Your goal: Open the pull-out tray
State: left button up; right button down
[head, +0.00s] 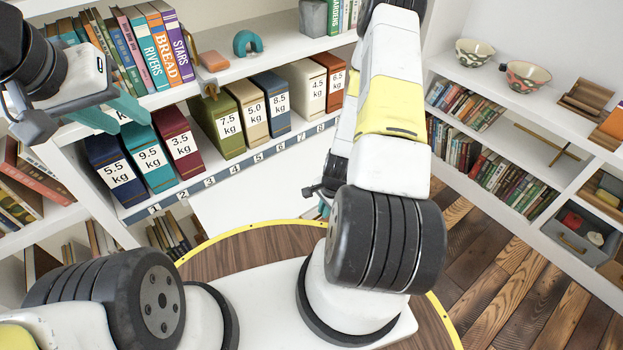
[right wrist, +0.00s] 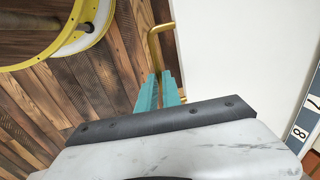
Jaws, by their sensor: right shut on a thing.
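The pull-out tray (right wrist: 235,50) shows in the right wrist view as a bare white panel with a gold bar handle (right wrist: 153,45) along its left edge. My right gripper (right wrist: 161,78) has its teal fingers close together on the handle's near part, shut on it. In the head view the white panel (head: 250,205) lies below the numbered shelf strip; its handle is hidden behind my right arm. Only a bit of my right gripper (head: 323,207) shows there. My left gripper (head: 132,112) is at the upper left, its teal fingers apart and empty, in front of the shelf.
Books and a teal arch (head: 247,42) stand on the shelf above. A second white shelf unit (head: 530,120) stands at the right, with bare plank floor (head: 510,270) before it.

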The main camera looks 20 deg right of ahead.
jog(key=c, duration=1.5)
grip_release()
jog(key=shift+s+d+r, duration=0.1)
jog(key=shift+s+r, duration=0.15)
jog(key=shift+r, duration=1.05)
jog(key=shift+s+d+r, duration=0.1)
jog(key=shift+s+r, duration=0.1)
jog(key=shift+r, duration=1.05)
jog(key=shift+s+d+r, duration=0.1)
jog(key=shift+s+r, duration=0.15)
jog(key=shift+r, duration=1.05)
